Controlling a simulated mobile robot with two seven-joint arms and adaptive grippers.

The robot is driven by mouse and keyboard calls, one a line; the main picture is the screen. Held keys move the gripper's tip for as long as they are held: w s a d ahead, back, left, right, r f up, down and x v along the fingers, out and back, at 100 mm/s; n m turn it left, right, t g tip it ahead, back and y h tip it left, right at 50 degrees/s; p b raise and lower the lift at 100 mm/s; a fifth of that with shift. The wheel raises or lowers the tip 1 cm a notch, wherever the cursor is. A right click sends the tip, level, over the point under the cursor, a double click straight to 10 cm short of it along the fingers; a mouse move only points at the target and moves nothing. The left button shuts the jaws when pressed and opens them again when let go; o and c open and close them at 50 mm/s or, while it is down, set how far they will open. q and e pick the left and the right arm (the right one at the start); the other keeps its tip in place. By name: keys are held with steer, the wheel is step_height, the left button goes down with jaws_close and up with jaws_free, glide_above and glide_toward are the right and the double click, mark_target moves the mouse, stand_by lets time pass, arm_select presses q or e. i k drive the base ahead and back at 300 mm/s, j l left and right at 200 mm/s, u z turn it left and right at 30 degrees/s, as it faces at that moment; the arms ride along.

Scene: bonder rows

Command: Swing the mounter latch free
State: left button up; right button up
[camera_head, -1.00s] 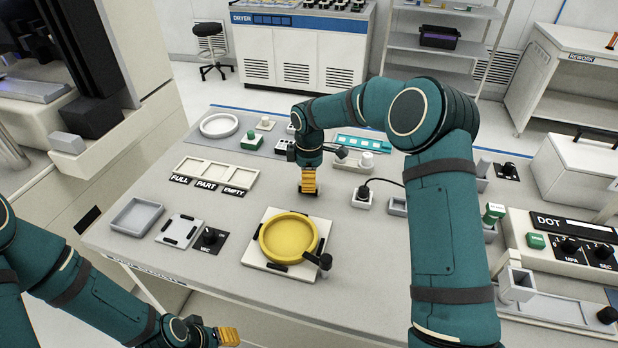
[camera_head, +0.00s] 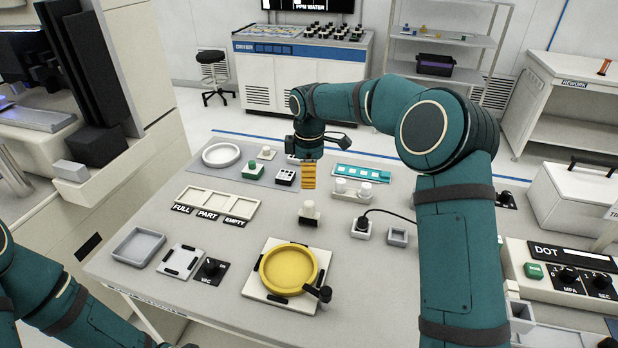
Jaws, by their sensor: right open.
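The mounter is a white square plate (camera_head: 254,287) with a round yellow dish-like ring (camera_head: 288,270) on it, at the front middle of the bench. A black latch lever with a round knob (camera_head: 320,292) sits at the plate's lower right corner, against or very near the ring's edge. My right gripper (camera_head: 309,187) has yellow fingers pointing down.
Left of the mounter are a black knob panel (camera_head: 209,271), a plate with black pads (camera_head: 180,261) and a grey tray (camera_head: 138,246). Behind them lies a three-slot tray (camera_head: 217,203). A cabled socket block (camera_head: 361,229) stands to the right. Bench space around the mounter's back is clear.

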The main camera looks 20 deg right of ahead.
mark_target(324, 294)
steer(key=k+j, duration=0.25)
steer(key=k, duration=0.25)
steer(key=k+j, duration=0.25)
steer(key=k, duration=0.2)
